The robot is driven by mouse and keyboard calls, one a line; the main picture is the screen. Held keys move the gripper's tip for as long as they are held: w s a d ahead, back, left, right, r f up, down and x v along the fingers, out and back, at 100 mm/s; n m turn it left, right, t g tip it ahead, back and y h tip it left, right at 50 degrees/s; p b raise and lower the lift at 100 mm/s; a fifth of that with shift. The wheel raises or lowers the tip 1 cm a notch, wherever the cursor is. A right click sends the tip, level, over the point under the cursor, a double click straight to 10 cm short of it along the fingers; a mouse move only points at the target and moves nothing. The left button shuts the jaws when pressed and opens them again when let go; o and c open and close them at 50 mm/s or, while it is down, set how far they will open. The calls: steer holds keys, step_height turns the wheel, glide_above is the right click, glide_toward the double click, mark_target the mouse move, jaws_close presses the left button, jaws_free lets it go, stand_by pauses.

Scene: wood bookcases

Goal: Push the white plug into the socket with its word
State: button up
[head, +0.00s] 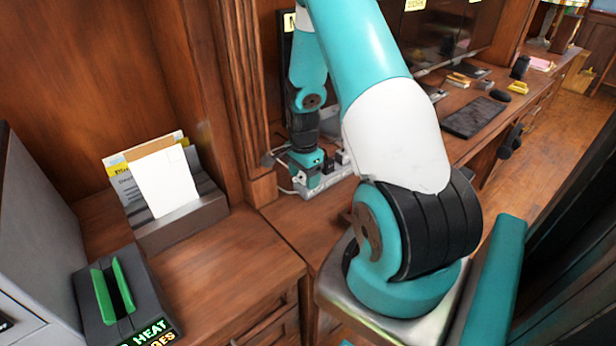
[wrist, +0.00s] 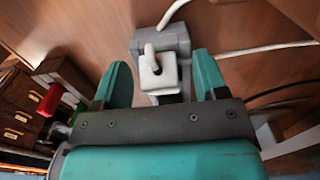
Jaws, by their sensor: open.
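In the wrist view a white plug (wrist: 158,72) with a pale prong-like or cord-like piece on top sits between my open fingers. It is at a grey socket block (wrist: 176,40); I cannot tell how deep it sits. My gripper (wrist: 162,64) has one finger on each side of the plug, with a visible gap at both. In the head view my gripper (head: 307,170) is low over a light grey socket strip (head: 335,178) on the desk, beside the wood pillar. My gripper hides the plug there. No word on plug or socket is readable.
White cables (wrist: 265,48) run near the block. A letter holder (head: 180,215) with envelopes stands left of the pillar, with a dark box with green slots (head: 112,290) in front. A keyboard (head: 473,117) and screens are to the right. Bare wood desk (head: 225,265) lies between.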

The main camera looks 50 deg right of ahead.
steer(key=c, duration=1.1)
